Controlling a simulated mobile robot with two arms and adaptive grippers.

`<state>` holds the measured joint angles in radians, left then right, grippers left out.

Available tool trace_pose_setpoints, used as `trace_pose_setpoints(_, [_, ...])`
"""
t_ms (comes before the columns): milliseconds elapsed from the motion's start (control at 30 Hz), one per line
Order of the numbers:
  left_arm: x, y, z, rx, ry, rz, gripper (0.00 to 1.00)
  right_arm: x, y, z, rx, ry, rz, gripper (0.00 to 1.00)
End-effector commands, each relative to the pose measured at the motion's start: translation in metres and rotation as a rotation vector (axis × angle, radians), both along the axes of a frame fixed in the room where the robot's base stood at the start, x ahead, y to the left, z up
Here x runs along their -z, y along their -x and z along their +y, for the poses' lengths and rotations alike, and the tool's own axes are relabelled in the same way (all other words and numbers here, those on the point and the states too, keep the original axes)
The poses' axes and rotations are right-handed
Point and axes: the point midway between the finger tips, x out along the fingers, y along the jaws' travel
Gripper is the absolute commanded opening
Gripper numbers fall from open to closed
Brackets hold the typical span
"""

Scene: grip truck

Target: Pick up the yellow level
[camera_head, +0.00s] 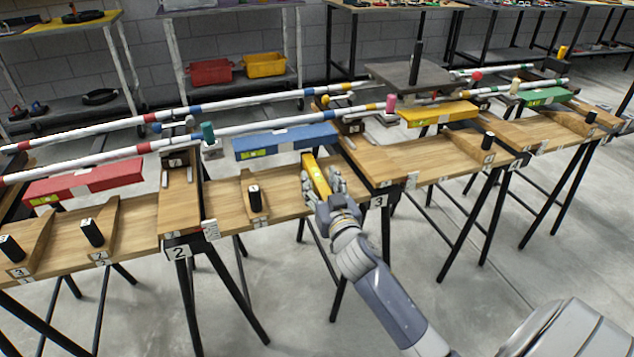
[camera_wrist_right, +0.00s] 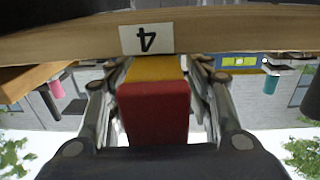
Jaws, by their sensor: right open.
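A yellow level (camera_head: 438,114), a long block with a pale middle patch, lies on the wooden bench right of and behind my right gripper. In the right wrist view, a block with a red near end (camera_wrist_right: 153,112) and a yellow top (camera_wrist_right: 155,70) lies between the open fingers, under a label "4". I cannot tell whether the fingers touch it. My left gripper is not in view.
A blue level (camera_head: 286,142) lies behind my right gripper. A red level (camera_head: 85,182) is at left and a green level (camera_head: 545,96) at far right. Striped poles (camera_head: 250,123) run behind them. Black cylinders (camera_head: 254,198) stand on wooden wedges.

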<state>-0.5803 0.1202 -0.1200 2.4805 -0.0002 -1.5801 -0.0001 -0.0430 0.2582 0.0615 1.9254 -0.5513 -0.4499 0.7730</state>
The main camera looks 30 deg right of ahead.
Motion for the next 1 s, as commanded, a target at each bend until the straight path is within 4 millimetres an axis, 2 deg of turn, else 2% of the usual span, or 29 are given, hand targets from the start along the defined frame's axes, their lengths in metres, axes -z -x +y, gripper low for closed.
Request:
trace_pose_setpoints(100, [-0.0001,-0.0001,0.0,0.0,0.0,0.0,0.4,-0.0002,0.0002,0.0002,0.0,0.0,0.0,0.47])
trace_pose_setpoints(133, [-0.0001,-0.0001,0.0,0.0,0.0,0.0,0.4,-0.0002,0.0002,0.0002,0.0,0.0,0.0,0.43])
trace_pose_setpoints(300, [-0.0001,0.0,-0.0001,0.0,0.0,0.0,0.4,-0.0003,0.0003,0.0003,0.0,0.0,0.0,0.04])
trace_pose_setpoints(333, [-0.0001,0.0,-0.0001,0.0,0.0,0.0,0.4,-0.0003,0.0003,0.0003,0.0,0.0,-0.001,0.0])
trace_pose_setpoints(733, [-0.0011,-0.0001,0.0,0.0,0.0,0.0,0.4,-0.002,-0.0003,0.0001,-0.001,0.001,-0.002,0.0])
trace_pose_setpoints(1000, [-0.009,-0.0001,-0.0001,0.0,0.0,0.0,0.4,-0.0095,-0.0069,-0.0028,-0.003,0.0,-0.005,0.0])
